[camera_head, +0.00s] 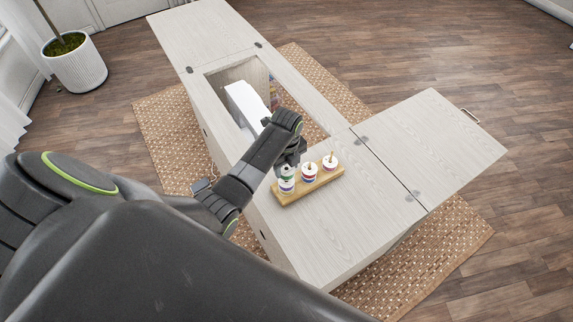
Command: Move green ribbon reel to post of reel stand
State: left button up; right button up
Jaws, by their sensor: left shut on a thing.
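The green ribbon reel (287,172) is a small white reel with a green band. My left gripper (288,165) is shut on it from above, at the left end of the wooden reel stand (322,181). Another white reel with a bluish band (287,186) shows directly below it on the stand. I cannot tell whether the green reel touches that reel or is around the post, as the gripper hides its top. Two more reels, a middle one (309,174) and a right one (330,163), sit around posts whose tips show. My right gripper is out of view.
A white sewing machine (246,108) is in the cabinet opening behind my left arm. The cabinet top right of the stand and the open side leaf (430,140) are clear.

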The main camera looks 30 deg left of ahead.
pick_arm(q)
jog(key=shift+f+b, duration=0.3)
jog(key=shift+f, duration=0.4)
jog(key=shift+f+b, duration=0.35)
jog(key=shift+f, duration=0.45)
jog(key=o, duration=1)
jog(key=shift+r, duration=0.15)
